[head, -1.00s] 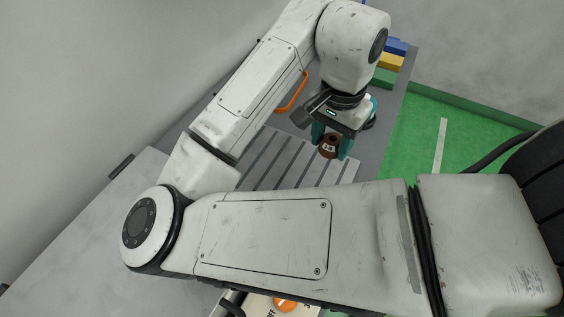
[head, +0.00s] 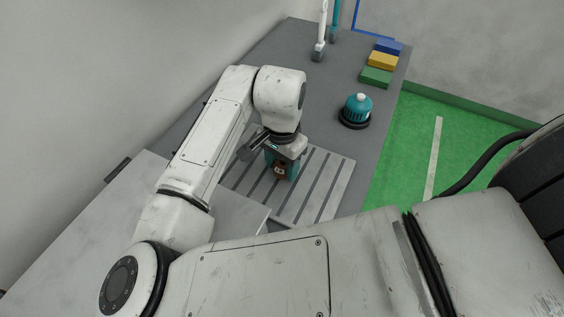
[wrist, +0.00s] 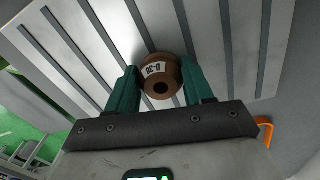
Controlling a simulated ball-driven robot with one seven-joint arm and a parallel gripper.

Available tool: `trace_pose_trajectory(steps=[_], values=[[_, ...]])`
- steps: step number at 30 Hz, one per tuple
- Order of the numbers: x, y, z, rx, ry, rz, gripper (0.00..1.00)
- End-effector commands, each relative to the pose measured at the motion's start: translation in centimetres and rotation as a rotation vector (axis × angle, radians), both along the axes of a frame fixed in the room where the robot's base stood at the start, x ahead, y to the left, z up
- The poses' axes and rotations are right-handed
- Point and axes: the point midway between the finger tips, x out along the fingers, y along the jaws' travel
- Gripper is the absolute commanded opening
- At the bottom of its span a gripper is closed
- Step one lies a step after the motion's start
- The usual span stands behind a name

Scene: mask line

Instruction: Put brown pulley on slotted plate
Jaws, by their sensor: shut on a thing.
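The brown pulley (wrist: 161,73) is held between the two green fingers of my gripper (wrist: 155,88) in the wrist view. It has a white label and a dark hole in its end. In the head view the pulley (head: 279,171) shows small below my gripper (head: 281,167), in front of the slotted plate (head: 318,190). The plate is light grey with dark parallel slots, and it also fills the upper part of the wrist view (wrist: 215,45). The pulley appears over the plate; I cannot tell whether it touches it.
A teal dome with a white knob (head: 356,108) stands right of the plate. Blue (head: 388,46), yellow (head: 383,61) and green (head: 376,77) blocks sit at the table's right edge. White and teal posts stand at the back. An orange handle (wrist: 264,131) shows in the wrist view.

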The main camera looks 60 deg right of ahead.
Motion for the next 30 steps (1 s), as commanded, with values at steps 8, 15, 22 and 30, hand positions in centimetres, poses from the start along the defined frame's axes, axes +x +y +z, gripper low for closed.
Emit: trace_pose_trajectory(steps=[8, 15, 22, 30], values=[[0.0, 0.0, -0.2, -0.001, 0.0, 0.0, 0.21], [0.0, 0.0, -0.3, 0.0, 0.0, 0.0, 0.66], [0.0, 0.0, -0.3, -0.001, -0.001, 0.0, 0.77], [0.0, -0.1, 0.7, -0.001, -0.002, 0.0, 0.77]])
